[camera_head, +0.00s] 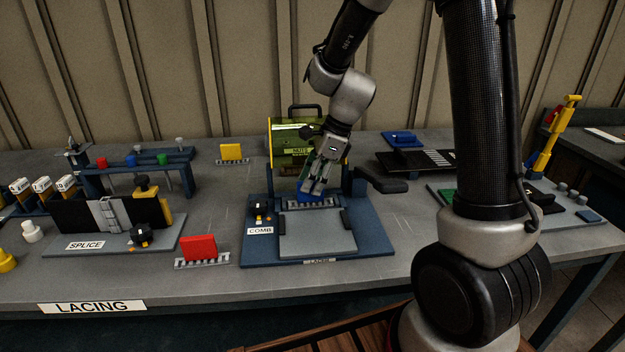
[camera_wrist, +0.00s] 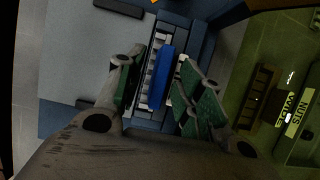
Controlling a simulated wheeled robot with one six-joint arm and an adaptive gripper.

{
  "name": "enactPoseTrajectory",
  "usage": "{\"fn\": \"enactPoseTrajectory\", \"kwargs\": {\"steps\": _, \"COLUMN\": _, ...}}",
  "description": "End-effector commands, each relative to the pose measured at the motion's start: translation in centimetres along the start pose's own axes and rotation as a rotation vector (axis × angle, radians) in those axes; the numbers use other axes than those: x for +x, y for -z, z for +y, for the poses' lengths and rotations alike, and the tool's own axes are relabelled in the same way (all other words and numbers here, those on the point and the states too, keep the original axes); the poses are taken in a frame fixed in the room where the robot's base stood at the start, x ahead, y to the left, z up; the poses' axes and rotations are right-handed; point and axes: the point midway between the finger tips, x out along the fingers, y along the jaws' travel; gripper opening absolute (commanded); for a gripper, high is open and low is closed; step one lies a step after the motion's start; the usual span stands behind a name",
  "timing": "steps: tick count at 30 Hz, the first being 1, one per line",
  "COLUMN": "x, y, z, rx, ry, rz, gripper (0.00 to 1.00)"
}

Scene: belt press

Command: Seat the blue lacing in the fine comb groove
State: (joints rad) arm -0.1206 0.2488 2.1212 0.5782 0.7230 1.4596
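The blue lacing (camera_wrist: 161,78) is a narrow upright strip at the comb in the wrist view. In the head view it shows as a small patch of blue (camera_head: 308,197) under my fingertips, mostly hidden. The comb (camera_head: 310,204) is a row of grey teeth on the blue COMB fixture (camera_head: 376,240), along the back of a grey plate. My gripper (camera_wrist: 164,84) has green-padded fingers on both sides of the lacing, with narrow gaps showing, so it looks open around it. In the head view my gripper (camera_head: 312,188) points down at the comb. The lacing's lower edge is hidden, so its depth in the groove cannot be told.
A yellow-green transparent guard (camera_head: 289,147) stands right behind the comb. A dark lever (camera_head: 381,181) lies to its right. Red lacing (camera_head: 199,247) and yellow lacing (camera_head: 231,152) stand on strips to the left. The SPLICE fixture (camera_head: 62,245) is at far left.

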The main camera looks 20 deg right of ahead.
Motion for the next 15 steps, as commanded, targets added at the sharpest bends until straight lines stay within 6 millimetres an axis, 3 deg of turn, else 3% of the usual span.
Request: {"fn": "enactPoseTrajectory", "kwargs": {"steps": 15, "x": -2.8, "y": 0.0, "z": 0.0, "rx": 0.0, "ry": 0.002, "rz": -0.001, "gripper": 0.37}}
